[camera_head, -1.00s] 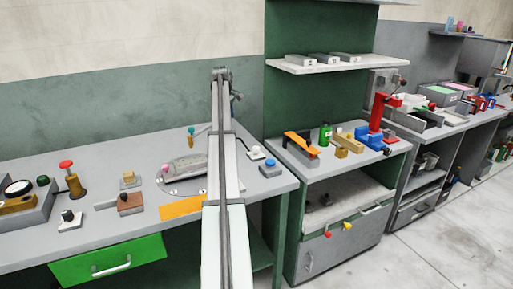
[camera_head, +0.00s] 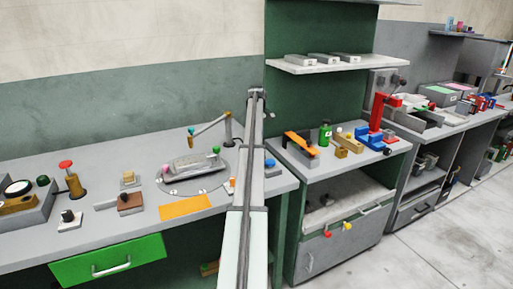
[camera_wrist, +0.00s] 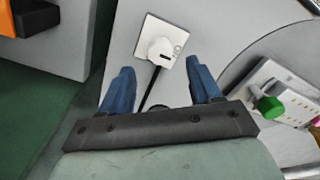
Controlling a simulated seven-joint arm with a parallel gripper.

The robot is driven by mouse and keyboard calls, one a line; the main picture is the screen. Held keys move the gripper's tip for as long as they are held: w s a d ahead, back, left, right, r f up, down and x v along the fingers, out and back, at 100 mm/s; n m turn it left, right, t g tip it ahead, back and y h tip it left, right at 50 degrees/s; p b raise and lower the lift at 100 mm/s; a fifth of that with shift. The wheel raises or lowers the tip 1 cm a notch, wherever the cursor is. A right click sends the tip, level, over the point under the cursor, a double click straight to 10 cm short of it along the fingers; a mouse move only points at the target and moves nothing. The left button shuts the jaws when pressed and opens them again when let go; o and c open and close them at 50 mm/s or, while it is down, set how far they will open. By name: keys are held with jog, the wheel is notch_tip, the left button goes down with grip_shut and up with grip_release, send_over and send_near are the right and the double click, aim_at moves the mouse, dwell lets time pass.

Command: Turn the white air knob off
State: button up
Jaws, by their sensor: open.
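The white air knob (camera_wrist: 160,49) is a round cap with a dark slot, on a white square plate with small marks. In the wrist view it lies just beyond and between my blue fingertips. My gripper (camera_wrist: 159,68) is open, one finger on each side, with nothing held. I cannot tell whether the fingers touch the plate. In the head view my arm hides the gripper. A small white and orange item shows there beside my arm (camera_head: 230,186); I cannot tell if it belongs to the knob.
A grey mould with a green knob (camera_head: 216,150) stands to the left of my arm; its green knob (camera_wrist: 270,107) shows right in the wrist view. A blue button (camera_head: 270,163) sits just right of my arm. An orange clamp (camera_head: 300,142) stands on the neighbouring bench.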

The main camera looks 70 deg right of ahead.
notch_tip(320, 180, down, 6)
jog(key=shift+f, duration=0.25)
jog(key=shift+c, duration=0.4)
jog(key=c, duration=1)
jog(key=shift+o, duration=0.2)
